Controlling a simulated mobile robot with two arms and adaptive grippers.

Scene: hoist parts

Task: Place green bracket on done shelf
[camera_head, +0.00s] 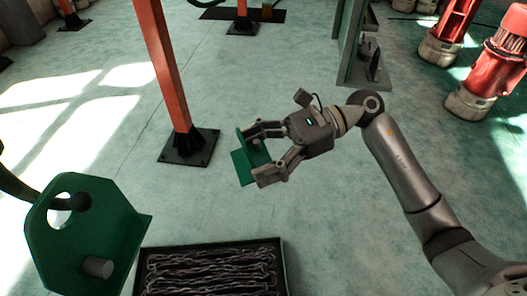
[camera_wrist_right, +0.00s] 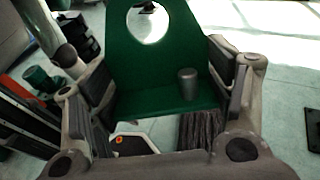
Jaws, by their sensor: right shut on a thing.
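A green bracket (camera_head: 243,168) is between the fingers of my right gripper (camera_head: 262,156), which is shut on it and holds it near the middle of the head view. In the right wrist view, a green plate with an oval hole (camera_wrist_right: 155,75) shows between the two fingers, with a grey pin standing on its lower flange. Another green bracket-like plate (camera_head: 105,240) with a hole and a grey pin is large at the lower left of the head view. A dark curved rod reaches its hole. My left gripper is not in view. I cannot tell which thing is the done shelf.
A dark tray (camera_head: 284,262) of chains is at the bottom centre. An orange post (camera_head: 165,75) on a black base stands left of my gripper. A grey-green upright frame (camera_head: 350,45) stands behind my arm. Red-and-grey machines (camera_head: 492,65) are at the right. Floor between is clear.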

